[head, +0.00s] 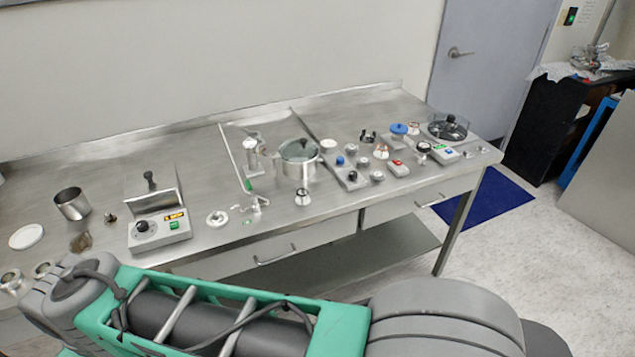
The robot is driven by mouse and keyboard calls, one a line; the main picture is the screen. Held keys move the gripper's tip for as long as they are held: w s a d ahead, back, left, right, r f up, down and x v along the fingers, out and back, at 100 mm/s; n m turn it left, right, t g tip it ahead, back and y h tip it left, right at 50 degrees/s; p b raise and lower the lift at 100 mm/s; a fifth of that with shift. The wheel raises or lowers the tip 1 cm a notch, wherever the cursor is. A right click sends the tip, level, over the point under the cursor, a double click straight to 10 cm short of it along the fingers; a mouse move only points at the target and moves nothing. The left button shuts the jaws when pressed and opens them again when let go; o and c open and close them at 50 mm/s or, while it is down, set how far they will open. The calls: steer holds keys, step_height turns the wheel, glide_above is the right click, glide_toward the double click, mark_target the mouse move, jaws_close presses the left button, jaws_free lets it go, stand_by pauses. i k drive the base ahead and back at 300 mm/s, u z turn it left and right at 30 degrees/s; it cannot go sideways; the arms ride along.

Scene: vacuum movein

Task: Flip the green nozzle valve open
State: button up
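Two small green parts show on the steel table in the head view. One is a green tip (249,185) at the lower end of a thin pale rod. The other is a small green piece (247,221) beside a little metal fitting (258,203) near the table's front edge. Both are too small to tell which is the nozzle valve, or whether it is open or shut. My arm crosses the bottom of the picture, in front of the table. My gripper is not in view.
A grey control box (160,231) stands left of the fittings, and a glass-lidded pot (299,161) behind them to the right. Several knobs and switch boxes crowd the right side of the table (110,165). A metal cup (72,203) stands at left.

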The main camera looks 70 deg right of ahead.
mark_target(253, 196)
steer(key=z, duration=1.85)
steer(key=k, duration=0.65)
steer(key=u, duration=0.15)
steer(key=i, duration=0.5)
steer(key=u, duration=0.95)
steer(key=i, duration=0.7)
steer(key=u, duration=0.65)
